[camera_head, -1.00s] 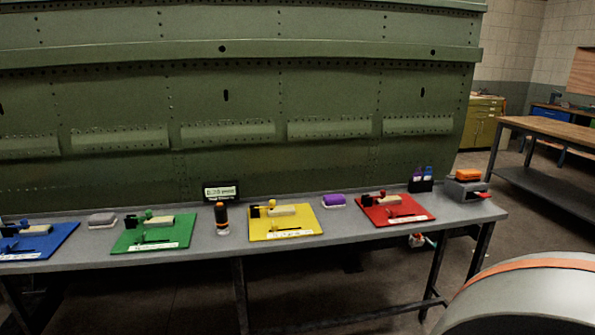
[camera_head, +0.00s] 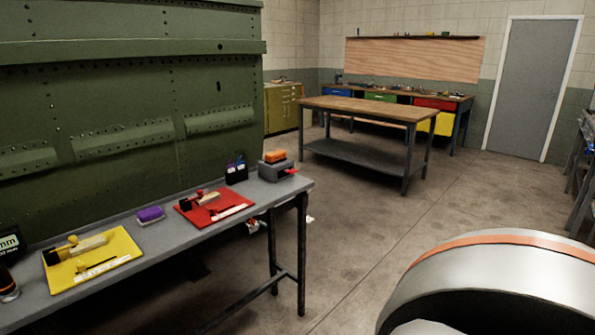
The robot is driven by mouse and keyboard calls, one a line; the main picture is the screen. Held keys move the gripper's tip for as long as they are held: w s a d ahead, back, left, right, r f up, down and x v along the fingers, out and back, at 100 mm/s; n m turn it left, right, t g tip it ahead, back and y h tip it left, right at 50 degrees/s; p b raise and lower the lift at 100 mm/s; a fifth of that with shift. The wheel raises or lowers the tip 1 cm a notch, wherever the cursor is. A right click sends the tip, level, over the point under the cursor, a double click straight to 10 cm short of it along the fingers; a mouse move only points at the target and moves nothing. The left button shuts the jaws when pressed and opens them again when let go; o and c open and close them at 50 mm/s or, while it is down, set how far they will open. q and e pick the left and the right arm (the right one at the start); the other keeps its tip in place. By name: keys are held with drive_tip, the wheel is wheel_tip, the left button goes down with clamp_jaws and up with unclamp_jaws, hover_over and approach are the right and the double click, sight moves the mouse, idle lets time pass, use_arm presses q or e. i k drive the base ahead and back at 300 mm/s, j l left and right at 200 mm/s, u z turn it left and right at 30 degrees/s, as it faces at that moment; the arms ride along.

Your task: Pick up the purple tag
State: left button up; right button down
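A small purple block (camera_head: 150,214) lies on a pale base on the grey workbench (camera_head: 158,238), between the yellow board and the red board. It is the main purple thing in the camera_head view; I cannot tell for certain whether it is the tag. A black holder (camera_head: 236,176) near the bench's far end also has small purple and blue upright items in it. Neither of my grippers is in view.
A yellow board (camera_head: 120,252) and a red board (camera_head: 213,205) carry small parts. A wood-topped table (camera_head: 375,108) stands behind. Open floor (camera_head: 400,215) lies right of the bench.

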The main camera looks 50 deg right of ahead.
sight(231, 169)
drive_tip(key=z, duration=1.2)
drive_tip(key=i+l+u, duration=0.2)
drive_tip(key=i+l, duration=0.2)
drive_tip(key=l, duration=0.25)
drive_tip(key=i+l+u, duration=0.25)
drive_tip(key=l, duration=0.45)
drive_tip(key=i+l+u, duration=0.1)
drive_tip(key=i+l, duration=0.15)
drive_tip(key=i+l+u, duration=0.1)
drive_tip(key=l, duration=0.4)
drive_tip(key=i+l+u, duration=0.1)
drive_tip(key=l, duration=0.3)
drive_tip(key=i+l+u, duration=0.1)
drive_tip(key=l, duration=0.3)
drive_tip(key=i, duration=0.1)
